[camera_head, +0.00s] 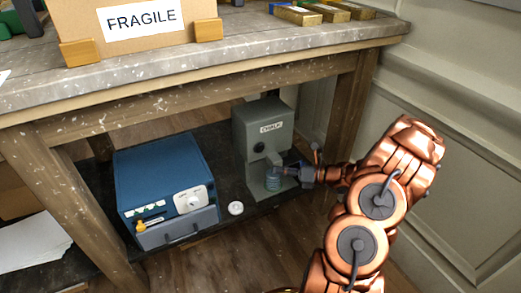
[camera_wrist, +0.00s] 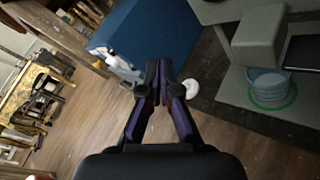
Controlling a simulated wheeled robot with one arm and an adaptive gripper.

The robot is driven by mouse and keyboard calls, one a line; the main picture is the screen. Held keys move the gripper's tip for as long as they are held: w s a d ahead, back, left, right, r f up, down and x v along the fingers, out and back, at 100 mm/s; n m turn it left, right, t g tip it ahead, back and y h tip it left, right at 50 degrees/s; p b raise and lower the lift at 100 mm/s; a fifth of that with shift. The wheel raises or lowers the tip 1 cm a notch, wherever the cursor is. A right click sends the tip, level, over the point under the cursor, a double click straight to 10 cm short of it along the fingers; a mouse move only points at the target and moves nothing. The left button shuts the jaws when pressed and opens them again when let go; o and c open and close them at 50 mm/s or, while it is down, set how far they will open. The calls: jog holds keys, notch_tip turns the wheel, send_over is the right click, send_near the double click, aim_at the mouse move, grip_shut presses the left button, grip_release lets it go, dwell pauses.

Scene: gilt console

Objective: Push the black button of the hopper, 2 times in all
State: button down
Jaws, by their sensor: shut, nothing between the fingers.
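The grey hopper (camera_head: 250,125), labelled CHALK, stands on the lower shelf under the table. Its round black button (camera_head: 259,147) is on the front face below the label. A bluish clear cup (camera_head: 272,180) stands under the spout; the cup also shows in the wrist view (camera_wrist: 270,88), on a green ring. My gripper (camera_head: 290,171) is in front of the hopper, lower than the button and to its right. In the wrist view my gripper (camera_wrist: 160,72) is shut and empty, with the hopper (camera_wrist: 258,38) to its right. The button is not visible in the wrist view.
A blue box (camera_head: 160,170) with a dial and a drawer stands left of the hopper. A small white disc (camera_head: 236,208) lies between them. The tabletop edge (camera_head: 220,70) overhangs the shelf, and a wooden table leg (camera_head: 347,110) rises close behind my gripper.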

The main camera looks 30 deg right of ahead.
aim_at(260, 149)
jog(key=shift+w, duration=0.1)
jog(key=w, duration=0.8)
jog(key=shift+w+d, duration=0.3)
jog(key=shift+d, duration=0.05)
dwell(1.2)
jog(key=shift+w+r+p, duration=0.1)
jog(key=shift+w+p, duration=0.15)
jog(key=shift+p, duration=0.35)
jog(key=shift+w+d+p, duration=0.1)
jog(key=shift+w+p, duration=0.45)
jog(key=shift+p, duration=0.2)
dwell(0.7)
jog(key=shift+s, duration=0.15)
jog(key=shift+s+p, duration=0.5)
jog(key=shift+s, duration=0.15)
